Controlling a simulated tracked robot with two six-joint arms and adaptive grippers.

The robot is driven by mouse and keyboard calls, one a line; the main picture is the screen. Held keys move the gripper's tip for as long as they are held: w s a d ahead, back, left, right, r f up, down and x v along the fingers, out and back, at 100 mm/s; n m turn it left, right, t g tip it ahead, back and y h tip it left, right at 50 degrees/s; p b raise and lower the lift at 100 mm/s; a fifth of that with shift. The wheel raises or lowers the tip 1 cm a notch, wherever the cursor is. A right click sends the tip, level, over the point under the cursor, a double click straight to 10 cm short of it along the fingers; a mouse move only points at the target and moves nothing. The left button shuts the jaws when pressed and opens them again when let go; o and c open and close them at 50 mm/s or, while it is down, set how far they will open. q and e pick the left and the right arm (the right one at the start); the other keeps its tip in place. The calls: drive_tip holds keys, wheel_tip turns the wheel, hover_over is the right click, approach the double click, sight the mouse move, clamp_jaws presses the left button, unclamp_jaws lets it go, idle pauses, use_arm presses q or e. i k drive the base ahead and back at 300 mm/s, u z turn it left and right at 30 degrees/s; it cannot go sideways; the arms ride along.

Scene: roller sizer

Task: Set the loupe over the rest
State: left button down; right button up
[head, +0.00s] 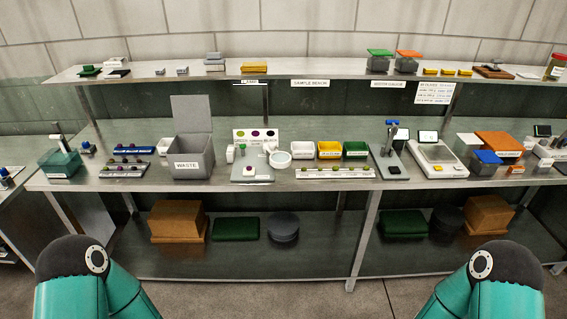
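What looks like the loupe (280,159) is a round, pale lens with a white rim. It stands at the right side of a small grey inspection stand (238,179) on the middle bench. What looks like the rest is a small pale block (249,171) on that stand, with a dark reddish piece on it. The loupe is to the right of this block, not above it. Only teal and black parts of my two arms show, at the lower left and lower right. Neither gripper is in the picture.
A grey waste bin (194,165) with a raised lid stands left of the stand. White (302,150), yellow (330,150) and green trays (355,150) stand to its right. A strip of samples (335,173) lies in front of them. A color card (256,135) stands behind.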

sight(278, 159)
drive_tip(key=k, duration=0.15)
drive_tip(key=z, duration=0.35)
drive_tip(key=i, duration=0.7)
drive_tip(key=z, duration=0.6)
drive_tip(key=i, duration=0.75)
drive_tip(key=u, duration=0.4)
